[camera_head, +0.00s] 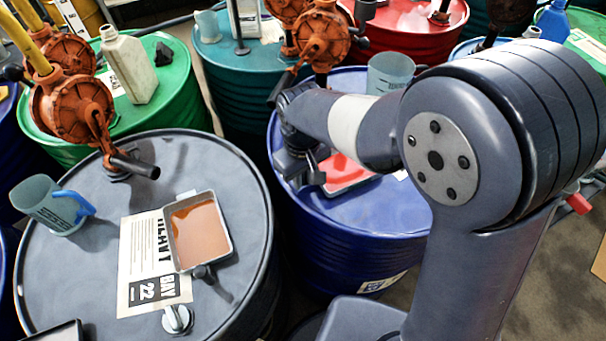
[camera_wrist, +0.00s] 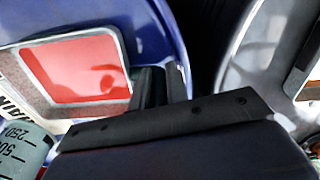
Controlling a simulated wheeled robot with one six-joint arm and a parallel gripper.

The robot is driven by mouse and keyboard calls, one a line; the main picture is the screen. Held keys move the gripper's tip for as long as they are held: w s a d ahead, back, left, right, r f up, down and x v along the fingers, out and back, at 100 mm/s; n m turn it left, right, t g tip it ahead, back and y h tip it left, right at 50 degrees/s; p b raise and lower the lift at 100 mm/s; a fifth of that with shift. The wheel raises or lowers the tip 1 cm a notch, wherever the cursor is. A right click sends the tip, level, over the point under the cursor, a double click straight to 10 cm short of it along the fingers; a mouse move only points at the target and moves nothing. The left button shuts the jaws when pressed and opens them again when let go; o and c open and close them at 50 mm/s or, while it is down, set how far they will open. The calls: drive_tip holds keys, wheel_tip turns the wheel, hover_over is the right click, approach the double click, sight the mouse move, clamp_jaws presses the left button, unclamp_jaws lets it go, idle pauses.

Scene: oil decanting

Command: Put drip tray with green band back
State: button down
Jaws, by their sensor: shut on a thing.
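A shallow drip tray with a red inside (camera_head: 347,170) is at the blue drum (camera_head: 350,225), partly hidden behind my arm. It shows larger in the wrist view (camera_wrist: 75,68), with a pale rim and a brownish inner edge. My gripper (camera_head: 312,172) is at the tray's left side in the head view. In the wrist view my fingers (camera_wrist: 163,82) are at the tray's right edge, shut on its handle, which they hide. I see no green band on it. I cannot tell whether the tray touches the drum top.
A second tray with brown liquid (camera_head: 200,232) lies on the grey drum (camera_head: 110,180), beside a paper label (camera_head: 135,265), a knob (camera_head: 177,319) and a blue-handled jug (camera_head: 50,205). A clear jug (camera_head: 390,72) stands at the back of the blue drum. Orange pumps (camera_head: 70,108) rise behind.

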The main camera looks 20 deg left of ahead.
drive_tip(key=shift+f, duration=0.2)
drive_tip(key=c, duration=1.4)
unclamp_jaws()
wheel_tip(320, 180, up, 12)
drive_tip(key=shift+r, duration=0.15)
